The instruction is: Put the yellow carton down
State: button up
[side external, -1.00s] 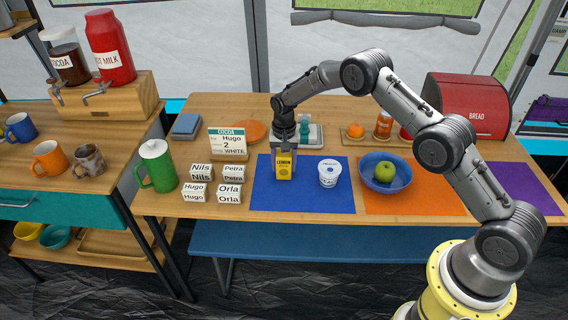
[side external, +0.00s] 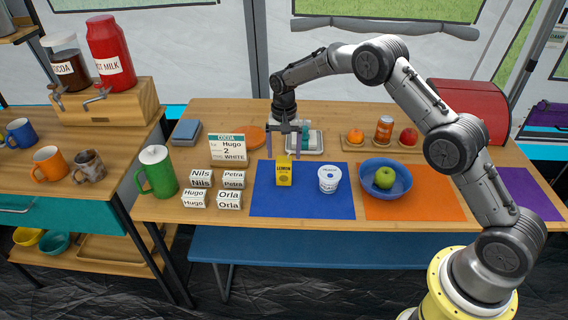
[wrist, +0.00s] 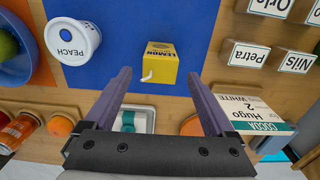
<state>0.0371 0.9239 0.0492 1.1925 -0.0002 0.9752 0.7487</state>
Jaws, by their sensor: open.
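The yellow carton (side external: 284,172), labelled LEMON, stands upright on the blue mat (side external: 300,205), near its back edge. It also shows in the wrist view (wrist: 160,66), ahead of the fingertips and apart from them. My gripper (side external: 283,158) is open and empty, above and behind the carton. In the wrist view its two fingers (wrist: 163,76) are spread wide with nothing between them.
A white PEACH tub (side external: 329,179) stands right of the carton on the same mat. A blue bowl (side external: 386,180) with a green apple is on the orange mat. Name blocks (side external: 217,188) and a COCOA card (side external: 228,150) are to the left. The mat's front is clear.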

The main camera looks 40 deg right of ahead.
jog(key=shift+s+r, duration=0.1)
jog(key=shift+r, duration=2.4)
jog(key=s+a+r+n+t, duration=0.1)
jog(key=s+r+n+t, duration=0.3)
jog(key=s+r, duration=1.6)
jog(key=s+a+f+n+t, duration=0.1)
jog(key=s+n, duration=0.4)
jog(key=s, duration=1.5)
jog(key=shift+s+t, duration=0.3)
jog(key=shift+s, duration=0.05)
